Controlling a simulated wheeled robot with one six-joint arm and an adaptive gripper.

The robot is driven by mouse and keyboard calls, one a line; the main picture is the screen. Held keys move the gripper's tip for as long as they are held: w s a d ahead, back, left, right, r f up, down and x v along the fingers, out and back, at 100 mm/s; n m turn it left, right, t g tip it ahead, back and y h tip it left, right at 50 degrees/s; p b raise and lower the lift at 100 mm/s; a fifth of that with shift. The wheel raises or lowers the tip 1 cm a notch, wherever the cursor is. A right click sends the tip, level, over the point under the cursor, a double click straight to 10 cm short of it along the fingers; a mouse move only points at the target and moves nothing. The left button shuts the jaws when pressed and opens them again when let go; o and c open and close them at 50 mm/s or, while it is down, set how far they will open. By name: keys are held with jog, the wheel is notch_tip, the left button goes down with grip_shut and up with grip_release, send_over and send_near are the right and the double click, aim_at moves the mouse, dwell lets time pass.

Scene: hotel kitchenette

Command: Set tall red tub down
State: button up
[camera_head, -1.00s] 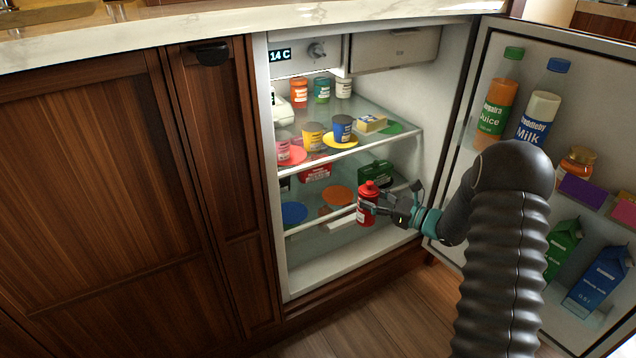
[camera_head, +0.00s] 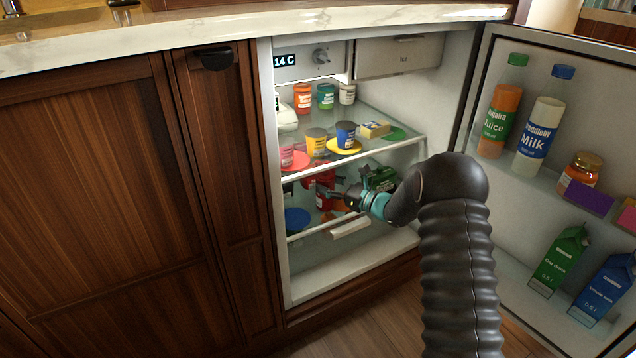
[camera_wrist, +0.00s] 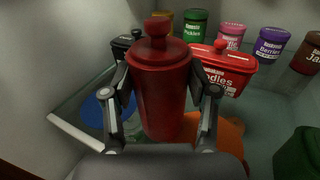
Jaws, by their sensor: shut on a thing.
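The tall red tub (camera_wrist: 163,90) with its knobbed lid stands upright between the fingers of my gripper (camera_wrist: 162,98), which is shut on it. In the head view the tub (camera_head: 323,192) and my gripper (camera_head: 338,196) are inside the open fridge, above the lower glass shelf and below the upper one. In the wrist view an orange disc (camera_wrist: 222,130) lies behind and right of the tub's base. I cannot tell whether the tub's bottom touches anything; its lower end is partly hidden by my gripper.
A red noodles tub (camera_wrist: 225,72) stands close behind. A blue disc (camera_wrist: 96,110) lies left, with a black tub (camera_wrist: 122,45) behind it. Several jars line the back. A dark green container (camera_wrist: 298,155) is at right. The upper shelf (camera_head: 375,155) hangs overhead.

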aim_at(318, 180)
jog(key=x, duration=0.4)
jog(key=shift+f, duration=0.25)
jog(key=o, duration=1.4)
jog(key=shift+f, duration=0.1)
jog(key=shift+c, duration=0.2)
